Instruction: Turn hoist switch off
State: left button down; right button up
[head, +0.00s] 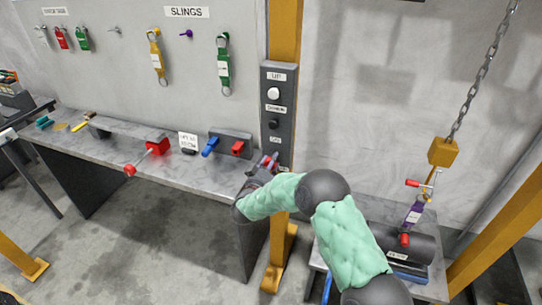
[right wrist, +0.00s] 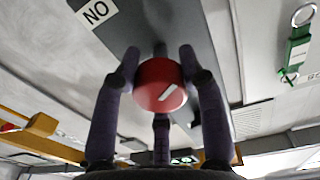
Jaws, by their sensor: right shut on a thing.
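The hoist switch is a round red knob (right wrist: 158,82) with a slanted white mark, at the bottom of the grey control box (head: 279,92) on the yellow post. In the head view my right gripper (head: 266,165) is at the lower end of this box and mostly hides the knob. In the right wrist view the purple fingers (right wrist: 159,62) close around the knob from several sides. A white label (right wrist: 96,12) beside it reads NO in that picture, perhaps ON upside down. My left gripper is out of view.
Above the switch are a white UP button (head: 274,93) and a dark DOWN button (head: 273,124). A workbench (head: 130,160) with red and blue clamps runs left. At right, a chain (head: 478,80) and purple sling (head: 414,212) meet a dark cylinder (head: 415,247).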

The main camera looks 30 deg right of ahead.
jog(key=n+p, duration=0.2)
jog(key=n, duration=0.1)
jog(key=n+p, duration=0.2)
jog(key=shift+r+n+p, duration=0.2)
jog(key=shift+n+p, duration=0.1)
jog(key=shift+n, duration=0.1)
jog(key=n+p, duration=0.2)
jog(key=n, duration=0.1)
jog(key=shift+f+n+p, duration=0.1)
jog(key=shift+n+p, duration=0.65)
jog(key=shift+n, duration=0.75)
jog(key=shift+t, duration=0.3)
jog(key=o, duration=1.2)
jog(key=shift+c, duration=0.2)
jog(key=shift+f+n, duration=0.1)
jog(key=shift+n, duration=0.2)
jog(key=v, duration=1.2)
